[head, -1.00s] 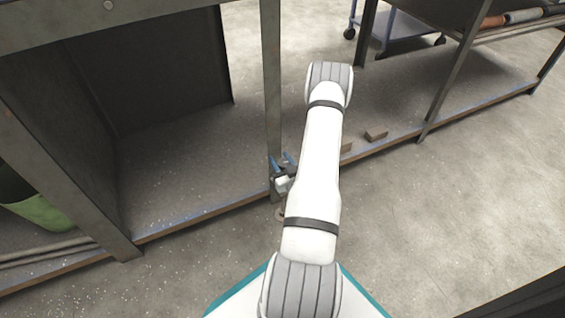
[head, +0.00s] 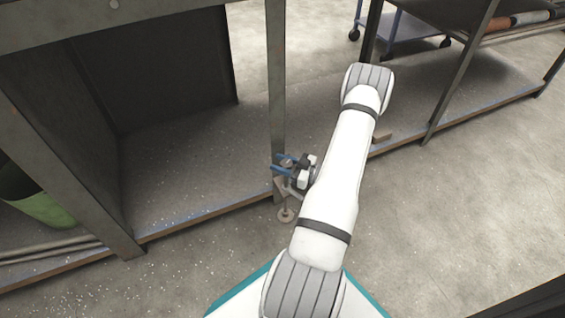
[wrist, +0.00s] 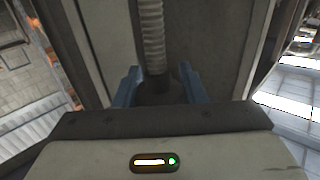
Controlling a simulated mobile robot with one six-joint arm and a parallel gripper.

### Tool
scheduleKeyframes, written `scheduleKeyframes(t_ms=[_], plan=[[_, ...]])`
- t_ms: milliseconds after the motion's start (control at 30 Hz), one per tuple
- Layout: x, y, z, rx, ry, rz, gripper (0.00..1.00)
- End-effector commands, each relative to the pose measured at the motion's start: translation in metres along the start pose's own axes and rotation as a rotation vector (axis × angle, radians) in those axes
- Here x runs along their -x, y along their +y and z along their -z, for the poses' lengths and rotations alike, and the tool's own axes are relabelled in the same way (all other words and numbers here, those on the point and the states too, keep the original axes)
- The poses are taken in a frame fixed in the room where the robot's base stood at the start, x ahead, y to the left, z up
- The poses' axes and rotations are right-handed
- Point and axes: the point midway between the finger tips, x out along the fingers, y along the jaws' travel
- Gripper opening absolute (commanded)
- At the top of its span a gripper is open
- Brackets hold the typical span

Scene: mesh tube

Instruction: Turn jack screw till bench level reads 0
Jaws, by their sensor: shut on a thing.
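The jack screw shows in the wrist view as a grey threaded rod (wrist: 151,35) running into a dark collar or head (wrist: 158,90). In the head view its round foot (head: 287,215) stands on the floor below the bench leg (head: 276,90). My gripper (head: 279,164) is at the lower end of that leg, with its blue fingers pointing left. In the wrist view the fingers (wrist: 158,86) sit on either side of the dark collar, shut on it. I cannot make out a bench level or its reading in either view.
The lower shelf (head: 190,175) with its raised front edge lies left of the leg. A green bin (head: 45,208) stands at far left. A small block (head: 383,137) lies on the shelf to the right. The floor (head: 430,230) at right is clear.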

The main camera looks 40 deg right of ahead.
Motion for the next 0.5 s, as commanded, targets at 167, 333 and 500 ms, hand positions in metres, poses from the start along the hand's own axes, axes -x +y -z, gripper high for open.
scheduleKeyframes(t_ms=[167,333,500], plan=[[-0.0012,-0.0012,-0.0006,-0.001,0.0,0.035,0.14],[-0.0016,-0.0016,-0.0005,-0.002,0.0,0.043,0.14],[-0.002,-0.0018,-0.0004,-0.002,0.0,0.044,0.14]])
